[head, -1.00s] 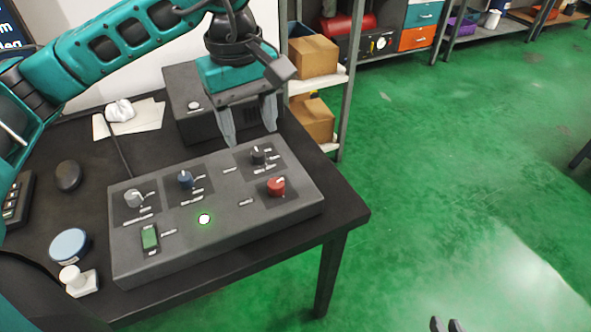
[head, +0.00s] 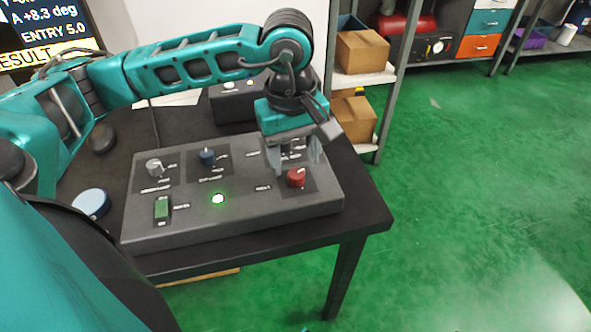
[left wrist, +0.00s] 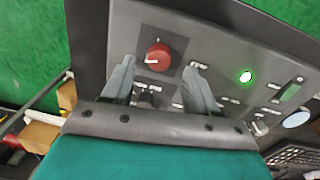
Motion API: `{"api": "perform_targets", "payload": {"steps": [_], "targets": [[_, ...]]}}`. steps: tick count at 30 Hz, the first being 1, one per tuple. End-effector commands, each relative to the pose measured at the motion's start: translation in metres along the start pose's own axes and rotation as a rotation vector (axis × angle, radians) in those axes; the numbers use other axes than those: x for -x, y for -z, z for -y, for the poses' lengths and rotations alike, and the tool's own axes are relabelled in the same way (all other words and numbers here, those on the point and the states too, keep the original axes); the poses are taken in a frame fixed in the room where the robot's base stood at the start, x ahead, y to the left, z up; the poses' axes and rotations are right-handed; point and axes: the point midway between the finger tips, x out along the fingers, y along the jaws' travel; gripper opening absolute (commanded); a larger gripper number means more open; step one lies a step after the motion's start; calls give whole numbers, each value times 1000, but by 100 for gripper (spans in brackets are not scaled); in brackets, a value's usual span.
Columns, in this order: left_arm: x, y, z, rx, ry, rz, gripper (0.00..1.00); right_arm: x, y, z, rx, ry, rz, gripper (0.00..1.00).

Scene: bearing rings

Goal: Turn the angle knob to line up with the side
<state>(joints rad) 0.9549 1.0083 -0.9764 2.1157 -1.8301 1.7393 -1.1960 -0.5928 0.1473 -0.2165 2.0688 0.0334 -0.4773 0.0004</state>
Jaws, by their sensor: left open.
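A grey control panel (head: 250,210) lies on the black table. It carries a grey knob (head: 154,167), a blue knob (head: 207,157), a red knob (head: 296,177) and a dark knob. The labels are too small to read, so I cannot tell which is the angle knob. My left gripper (head: 295,163) points down over the panel's far right, open, its fingers on either side of the dark knob's place. In the left wrist view the dark knob (left wrist: 147,98) is partly hidden by the gripper body, and the red knob (left wrist: 158,57) shows beyond it.
A lit button (head: 218,198) and a green switch (head: 162,208) are on the panel. A screen (head: 45,40) reads "A +8.3 deg", "ENTRY 5.0". A dark box (head: 230,105) stands behind the panel. A blue round object (head: 91,204) is left of it.

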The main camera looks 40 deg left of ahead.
Motion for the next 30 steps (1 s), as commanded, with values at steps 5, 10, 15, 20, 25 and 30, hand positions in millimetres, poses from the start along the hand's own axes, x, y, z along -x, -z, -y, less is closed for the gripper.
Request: {"api": "perform_targets", "payload": {"steps": [5, 10, 15, 20, 25, 30], "targets": [[-25, 0, 0, -1, 0, 2, 58, -3, -5, 0, 0, 0, 0, 24], [-33, 0, 0, -1, 0, 1, 58, -4, -6, -1, 0, -1, 0, 24], [-34, 0, 0, -1, -1, 1, 58, -4, -6, -1, 1, -1, 0, 24], [-34, 0, 0, -1, -1, 1, 52, -3, -6, -1, 3, -1, 1, 24], [-34, 0, 0, -1, -1, 0, 35, -3, -6, -2, 7, -2, 2, 24], [-33, 0, 0, -1, -1, 0, 19, -3, -7, -3, 9, -2, 2, 24]]}}
